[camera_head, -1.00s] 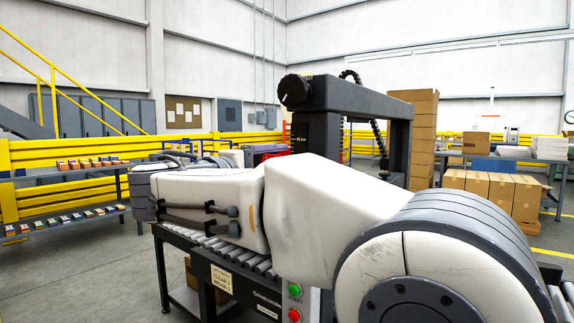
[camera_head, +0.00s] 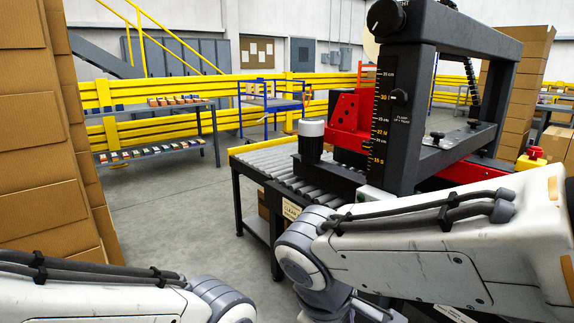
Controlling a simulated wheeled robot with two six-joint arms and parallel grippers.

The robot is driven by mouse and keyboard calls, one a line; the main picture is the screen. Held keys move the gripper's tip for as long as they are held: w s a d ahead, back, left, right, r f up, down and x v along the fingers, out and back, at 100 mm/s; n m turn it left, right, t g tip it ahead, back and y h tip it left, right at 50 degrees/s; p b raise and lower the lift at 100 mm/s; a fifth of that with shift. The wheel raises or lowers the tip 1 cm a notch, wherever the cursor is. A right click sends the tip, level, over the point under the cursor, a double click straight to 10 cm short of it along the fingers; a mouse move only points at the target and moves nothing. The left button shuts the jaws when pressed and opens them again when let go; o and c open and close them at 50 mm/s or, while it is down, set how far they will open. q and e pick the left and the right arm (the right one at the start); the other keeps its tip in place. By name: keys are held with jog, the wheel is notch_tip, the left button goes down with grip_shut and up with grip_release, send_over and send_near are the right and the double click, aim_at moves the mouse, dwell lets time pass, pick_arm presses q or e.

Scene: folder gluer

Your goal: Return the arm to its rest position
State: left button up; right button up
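My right arm (camera_head: 430,245) comes in from the right and lies across the lower right, in front of the roller conveyor and the machine. Its joint (camera_head: 305,255) bends downward and its gripper is out of the picture below. My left arm (camera_head: 90,295) shows along the bottom left edge, with a grey joint (camera_head: 220,300) at its end. The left gripper is not in view either.
A roller conveyor (camera_head: 265,158) leads into a black machine frame (camera_head: 400,130) with a scale. A red emergency button (camera_head: 535,155) sits at its right. Stacked cartons (camera_head: 35,130) stand close at left. Open floor (camera_head: 170,200) lies between.

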jog(key=s+a+f+m+g+y, duration=0.25)
jog(key=s+f, duration=0.25)
jog(key=s, duration=0.4)
notch_tip(320, 180, up, 29)
jog(key=p, duration=2.9)
jog(key=shift+s+a+y+p, duration=0.15)
jog(key=shift+s+y+p, duration=0.2)
jog(key=shift+s+y, duration=0.1)
